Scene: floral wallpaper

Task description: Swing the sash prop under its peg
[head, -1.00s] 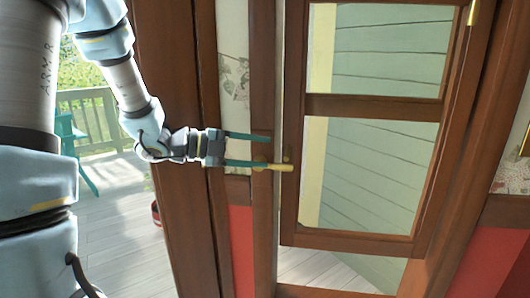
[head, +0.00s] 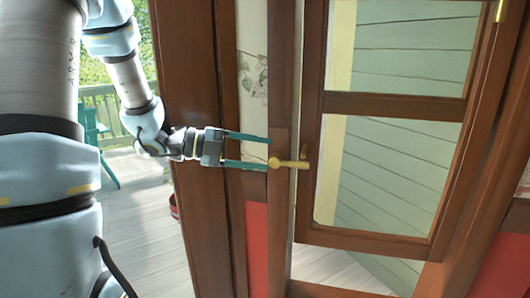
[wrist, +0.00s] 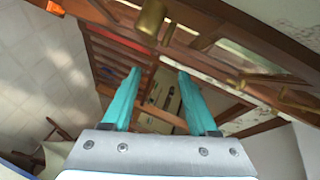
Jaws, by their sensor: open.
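The sash prop, a brass lever (head: 290,163), is in the head view. Its round pivot end is on the brown window post and its arm points right, nearly level, toward the glazed sash (head: 320,190). A small upright brass piece, seemingly the peg (head: 306,152), shows at the sash's left edge just above the prop's tip. Whether they touch is unclear. My gripper (head: 268,153) is open and empty, its teal fingertips just left of the prop's pivot. In the wrist view a blunt brass part (wrist: 151,18) shows beyond my gripper (wrist: 158,70), between the finger lines.
The brown post (head: 283,80) stands right behind my fingertips, with a red panel (head: 257,250) below. A brass fitting (head: 502,10) is at the sash's upper right. A teal chair (head: 97,140) stands on the deck at left, away from my arm.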

